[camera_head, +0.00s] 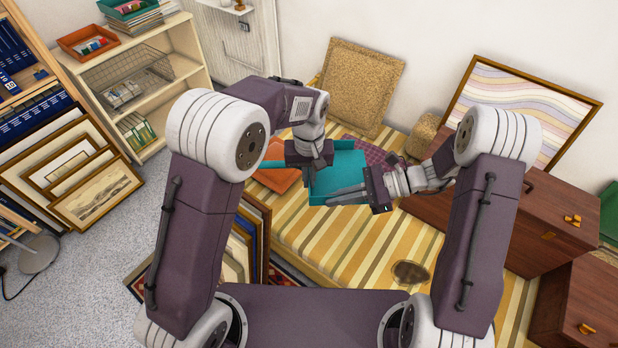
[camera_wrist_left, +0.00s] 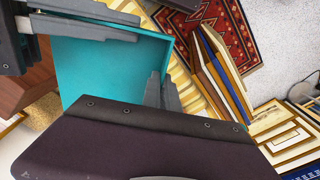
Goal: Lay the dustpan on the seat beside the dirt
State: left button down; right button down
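The teal dustpan (camera_head: 338,172) is held between my two grippers above the striped seat (camera_head: 345,245); its handle (camera_head: 272,162) points left. My left gripper (camera_head: 310,165) is at its handle side. In the left wrist view its fingers (camera_wrist_left: 162,92) straddle one edge of the dustpan (camera_wrist_left: 105,70), close together. My right gripper (camera_head: 346,194) reaches from the right; its fingers (camera_wrist_left: 88,20) lie either side of the near wall and look closed on it. The dirt (camera_head: 411,274) is a brown patch at the seat's near right. The dustpan's underside is hidden.
Wooden boxes (camera_head: 545,215) stand at the right. Framed prints (camera_head: 240,255) lean at the left. The seat around the dirt is clear.

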dwell(0.8)
jog(key=c, duration=1.6)
grip_release()
jog(key=shift+o, duration=0.2)
